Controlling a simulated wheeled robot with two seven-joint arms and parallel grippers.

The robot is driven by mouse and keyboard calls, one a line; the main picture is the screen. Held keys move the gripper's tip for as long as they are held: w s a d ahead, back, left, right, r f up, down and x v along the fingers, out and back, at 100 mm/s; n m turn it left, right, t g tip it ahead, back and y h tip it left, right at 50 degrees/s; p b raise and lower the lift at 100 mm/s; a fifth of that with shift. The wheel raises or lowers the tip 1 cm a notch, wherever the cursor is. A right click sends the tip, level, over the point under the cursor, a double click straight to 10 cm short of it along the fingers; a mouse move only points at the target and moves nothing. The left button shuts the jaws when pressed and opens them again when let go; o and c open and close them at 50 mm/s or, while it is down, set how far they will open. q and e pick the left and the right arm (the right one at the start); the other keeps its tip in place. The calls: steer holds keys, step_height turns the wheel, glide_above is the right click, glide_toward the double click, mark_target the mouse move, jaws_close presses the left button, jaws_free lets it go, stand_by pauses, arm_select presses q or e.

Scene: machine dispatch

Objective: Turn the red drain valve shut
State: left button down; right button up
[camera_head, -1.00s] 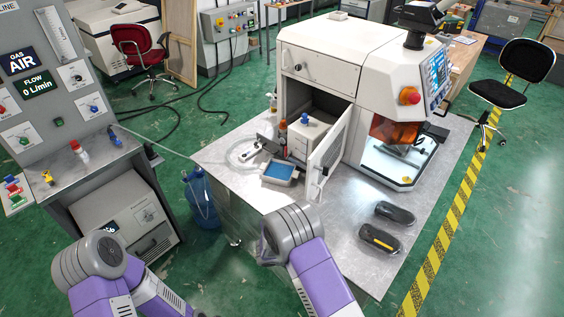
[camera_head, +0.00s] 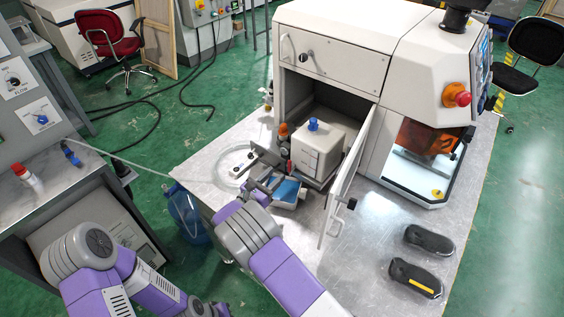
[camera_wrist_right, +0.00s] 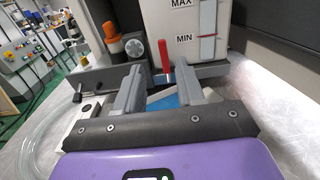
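The red drain valve (camera_wrist_right: 167,57) is a small upright lever low on the front of the white tank (camera_wrist_right: 190,18), below its MIN mark. In the head view the valve (camera_head: 290,166) is a small red spot at the tank (camera_head: 316,152), which has a blue cap. My right gripper (camera_wrist_right: 160,80) is open, with the lever between the lines of its two fingers near the tips; contact cannot be told. In the head view the right gripper (camera_head: 266,178) is over a blue-lined tray (camera_head: 288,195). My left gripper is out of view.
The tank sits inside the white machine's (camera_head: 330,55) open bay. The open door (camera_head: 345,195) stands just right of my right arm. An orange-capped bottle (camera_wrist_right: 113,45) and a grey knob (camera_wrist_right: 134,50) are left of the valve. A clear hose (camera_wrist_right: 45,120) lies left.

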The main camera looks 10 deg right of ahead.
mark_target(289, 164)
steer(key=shift+x, duration=3.05)
steer(key=shift+s+d, duration=0.15)
jaws_close()
